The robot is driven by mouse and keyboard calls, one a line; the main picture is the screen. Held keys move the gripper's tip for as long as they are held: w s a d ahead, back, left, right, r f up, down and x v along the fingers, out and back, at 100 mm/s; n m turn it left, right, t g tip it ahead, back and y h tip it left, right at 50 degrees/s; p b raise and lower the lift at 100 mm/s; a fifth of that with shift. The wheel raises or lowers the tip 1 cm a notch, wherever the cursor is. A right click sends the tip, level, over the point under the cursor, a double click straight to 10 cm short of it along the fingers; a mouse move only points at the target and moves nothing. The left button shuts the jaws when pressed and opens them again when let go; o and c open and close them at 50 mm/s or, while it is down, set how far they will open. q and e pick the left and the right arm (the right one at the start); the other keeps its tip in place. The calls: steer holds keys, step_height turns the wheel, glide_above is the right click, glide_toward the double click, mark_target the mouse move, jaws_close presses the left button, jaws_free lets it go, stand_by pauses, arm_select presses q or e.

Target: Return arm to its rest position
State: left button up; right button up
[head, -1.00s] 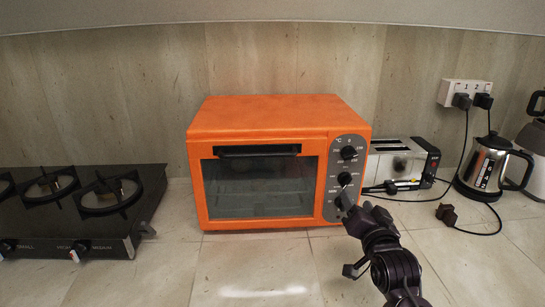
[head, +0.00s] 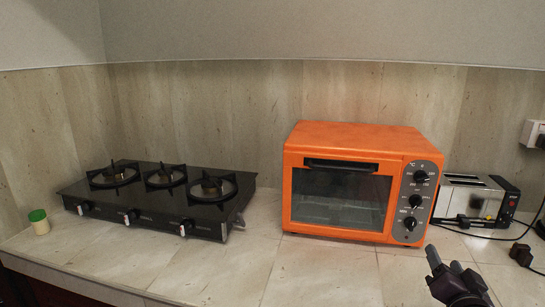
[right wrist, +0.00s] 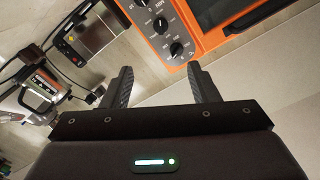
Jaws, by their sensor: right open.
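My right gripper (head: 446,262) is at the lower right of the head view, in front of the orange toaster oven's right side and apart from it. In the right wrist view the right gripper (right wrist: 160,85) has its two dark fingers spread, with nothing between them. The orange oven (head: 295,215) stands on the counter with its glass door shut and black knobs on a grey panel. Its corner with the knobs (right wrist: 162,25) shows beyond the fingers in the right wrist view. My left gripper is not in view.
A black gas stove (head: 150,205) stands to the left of the oven. A small jar with a green lid (head: 40,222) is at the far left. A toaster (head: 470,200) and cords are to the right. A kettle (right wrist: 38,92) shows in the right wrist view. The front counter is clear.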

steer(key=s+a+f+n+g+y, duration=0.2)
steer(key=s+a+f+n+g, duration=0.3)
steer(key=s+a+f+g, duration=0.4)
steer(key=s+a+f+n+g+y, duration=0.2)
steer(key=s+a+f+n+g, duration=0.4)
steer(key=s+f, duration=0.6)
steer(key=s+a+f, duration=0.1)
steer(key=s+f, duration=0.1)
steer(key=f, duration=1.3)
steer(key=s+a+f, duration=0.1)
steer(key=f, duration=1.4)
steer(key=s+d+f, duration=0.2)
steer(key=s+f, duration=0.7)
steer(key=s+d+f+g, duration=0.1)
steer(key=s+d+f, duration=0.1)
steer(key=s+f, duration=0.7)
steer(key=shift+s+f+g, duration=0.15)
steer(key=shift+s+g, duration=0.15)
steer(key=shift+s, duration=0.5)
